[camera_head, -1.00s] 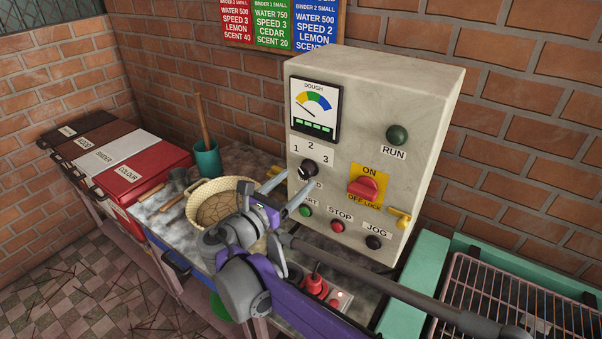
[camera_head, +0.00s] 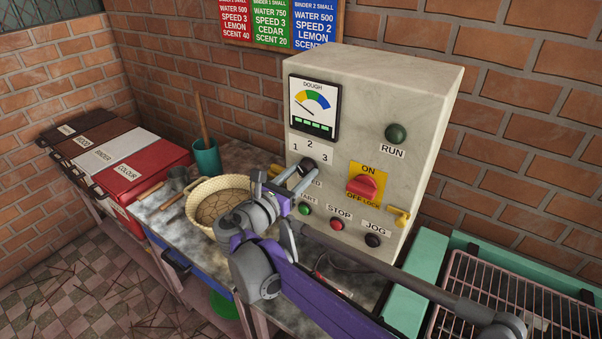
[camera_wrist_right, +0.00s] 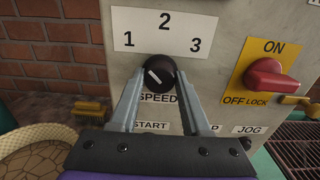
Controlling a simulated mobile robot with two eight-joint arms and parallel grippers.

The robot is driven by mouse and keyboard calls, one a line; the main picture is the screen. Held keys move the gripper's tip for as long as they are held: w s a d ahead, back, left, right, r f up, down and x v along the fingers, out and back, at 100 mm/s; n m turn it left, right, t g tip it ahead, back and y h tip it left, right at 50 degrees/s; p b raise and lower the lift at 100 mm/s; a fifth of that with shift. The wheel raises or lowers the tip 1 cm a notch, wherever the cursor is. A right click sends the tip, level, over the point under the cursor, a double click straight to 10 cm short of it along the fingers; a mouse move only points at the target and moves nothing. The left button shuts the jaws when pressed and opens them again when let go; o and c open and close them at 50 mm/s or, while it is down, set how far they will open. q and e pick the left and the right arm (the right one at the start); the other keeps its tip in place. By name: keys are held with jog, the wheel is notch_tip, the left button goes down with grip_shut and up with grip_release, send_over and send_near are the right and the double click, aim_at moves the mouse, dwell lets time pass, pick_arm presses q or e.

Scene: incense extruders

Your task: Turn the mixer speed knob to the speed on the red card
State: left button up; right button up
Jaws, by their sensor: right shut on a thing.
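The black speed knob (camera_head: 306,166) is on the front of the grey control box, below a white plate marked 1, 2, 3. In the right wrist view the knob (camera_wrist_right: 159,75) has a white pointer line slanting to the upper left, toward the 1. My right gripper (camera_wrist_right: 160,80) is shut on the knob, one finger on each side. In the head view the right gripper (camera_head: 298,177) reaches the knob from the lower left. The red card (camera_head: 235,22) on the wall reads SPEED 3; its top is cut off. My left gripper is out of view.
The red ON/OFF switch (camera_head: 366,186) is right of the knob. START (camera_head: 305,208), STOP (camera_head: 337,224) and JOG (camera_head: 373,240) buttons lie below it. A basket (camera_head: 203,203) stands left of the box. A rack (camera_head: 505,295) is at the right.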

grip_shut()
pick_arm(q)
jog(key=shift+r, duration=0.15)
pick_arm(e)
jog(key=shift+m, duration=0.3)
jog(key=m+p, duration=0.1)
jog(key=m, duration=0.2)
jog(key=shift+m, duration=0.3)
jog(key=m+p, duration=0.1)
jog(key=m, duration=0.3)
jog(key=shift+m, duration=0.3)
jog(key=m+p, duration=0.1)
jog(key=m, duration=0.3)
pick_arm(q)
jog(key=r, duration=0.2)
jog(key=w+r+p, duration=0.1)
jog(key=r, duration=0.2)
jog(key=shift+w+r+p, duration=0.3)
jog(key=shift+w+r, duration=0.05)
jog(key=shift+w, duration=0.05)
pick_arm(e)
jog(key=m, duration=0.5)
